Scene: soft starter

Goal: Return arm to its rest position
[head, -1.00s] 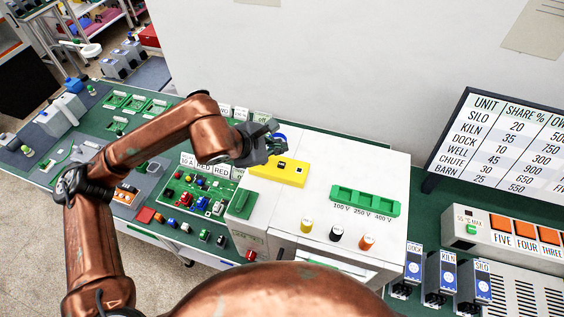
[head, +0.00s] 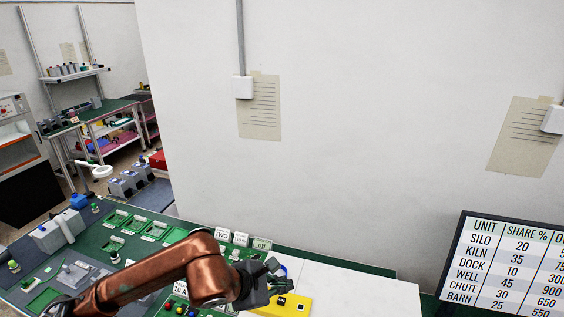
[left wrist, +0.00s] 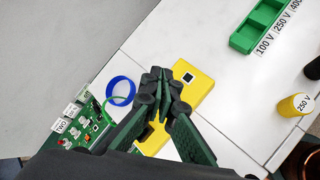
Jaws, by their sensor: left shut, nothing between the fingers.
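My left arm (head: 170,275) comes in from the lower left in the head view, copper coloured. My right gripper is not in view.
A blue ring (left wrist: 121,90) lies left of the fingers by a green circuit board (left wrist: 92,124). A share table board (head: 500,265) stands at the right. The wall (head: 360,130) is behind.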

